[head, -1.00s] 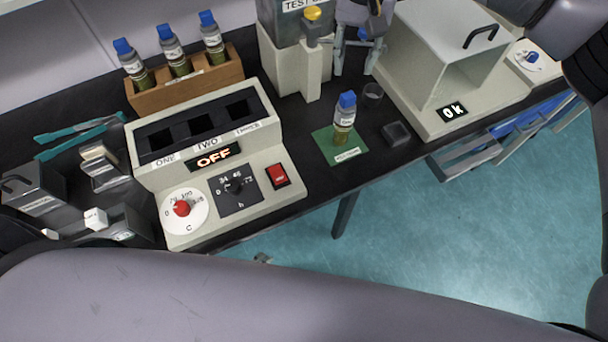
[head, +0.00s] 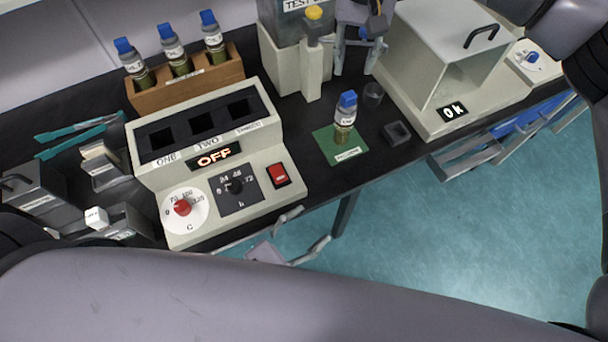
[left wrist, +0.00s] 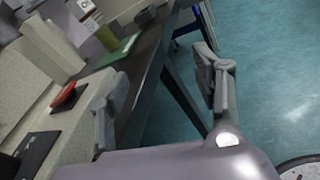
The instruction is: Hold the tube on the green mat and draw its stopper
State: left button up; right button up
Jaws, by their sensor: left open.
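The tube (head: 343,130) with a blue stopper (head: 347,98) stands upright on the green mat (head: 326,147) near the bench's front edge. The tube (left wrist: 105,38) and mat (left wrist: 122,50) also show at the upper left of the left wrist view, where the stopper is not clearly seen. My left gripper (head: 305,231) is open and empty, in front of the bench edge, below the mat in the head view. In the left wrist view its two fingers (left wrist: 162,66) are wide apart. My right gripper (head: 356,66) is at the top, behind the tube, fingers apart and touching neither tube nor stopper.
A heater block (head: 215,187) reading OFF stands left of the mat. A wooden rack (head: 187,85) holds three stoppered tubes. An open-fronted device (head: 450,112) stands at the right.

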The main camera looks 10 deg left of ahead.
aim_at(340, 125)
pick_arm(q)
jog(key=w+r+n+t+y, duration=0.1)
jog(key=w+r+n, duration=0.1)
jog(key=w+a+r+n+t+y, duration=0.1)
jog(key=w+r+n, duration=0.1)
jog(key=w, duration=0.1)
jog(key=w+r+n+t+y, duration=0.1)
jog(key=w+r+n, duration=0.1)
jog(key=r, duration=0.1)
jog(key=shift+w+a, duration=0.2)
jog(key=shift+w, duration=0.15)
pick_arm(e)
jog(key=shift+w+d, duration=0.1)
pick_arm(q)
jog(key=shift+w+a+r+t+y, duration=0.1)
jog(key=shift+w+r+t+y, duration=0.2)
jog(key=shift+w+r+n, duration=0.1)
jog(key=shift+w+n, duration=0.2)
jog(key=shift+w, duration=0.05)
jog(key=x, duration=1.6)
jog(key=shift+w, duration=0.3)
jog(key=shift+c, duration=0.5)
